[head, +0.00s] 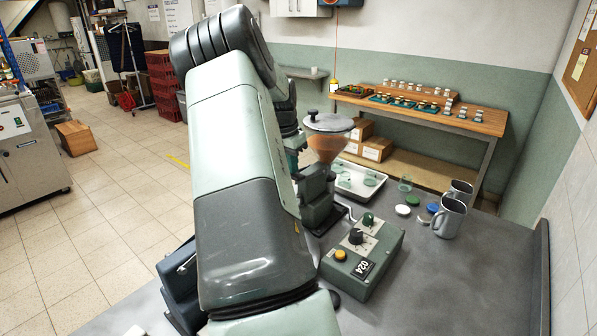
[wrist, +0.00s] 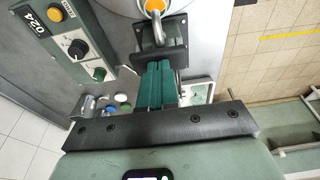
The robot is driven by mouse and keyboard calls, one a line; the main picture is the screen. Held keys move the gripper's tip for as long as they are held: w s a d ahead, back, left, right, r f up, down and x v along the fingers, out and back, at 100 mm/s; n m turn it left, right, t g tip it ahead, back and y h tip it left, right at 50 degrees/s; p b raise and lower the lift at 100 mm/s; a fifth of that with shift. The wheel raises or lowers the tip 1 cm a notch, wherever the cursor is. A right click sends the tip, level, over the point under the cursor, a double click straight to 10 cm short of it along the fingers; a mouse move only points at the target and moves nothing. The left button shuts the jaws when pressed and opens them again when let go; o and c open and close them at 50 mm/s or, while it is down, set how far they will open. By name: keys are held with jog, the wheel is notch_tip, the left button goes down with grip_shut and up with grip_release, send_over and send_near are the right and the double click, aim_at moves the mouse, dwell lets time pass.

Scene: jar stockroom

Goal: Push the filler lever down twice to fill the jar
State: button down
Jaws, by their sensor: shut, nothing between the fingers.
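The filler stands on the grey table in the head view, with a brown, cone-shaped hopper (head: 327,146) under a round grey lid and a dark body (head: 316,205) below. My arm covers its left side, and I cannot make out the lever or a jar under the spout there. In the wrist view, a grey curved metal part with an orange ring (wrist: 154,7) shows at the top, beside a black square bracket (wrist: 160,38); I cannot tell if this is the lever. My gripper (wrist: 158,68) has its teal fingers together and empty, pointing at the bracket. Contact is unclear.
A control box (head: 362,258) reading 024 sits in front of the filler. A white tray (head: 346,190) with glass jars lies behind; a glass jar (head: 405,184), several coloured lids and two metal mugs (head: 449,219) stand right. The front right table is clear.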

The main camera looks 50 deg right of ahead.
jog(key=shift+a+f, duration=0.15)
jog(key=shift+f, duration=1.25)
jog(key=shift+a+f, duration=0.15)
jog(key=shift+f, duration=1.25)
jog(key=shift+r, duration=0.1)
jog(key=shift+r, duration=3.35)
jog(key=shift+r, duration=2.5)
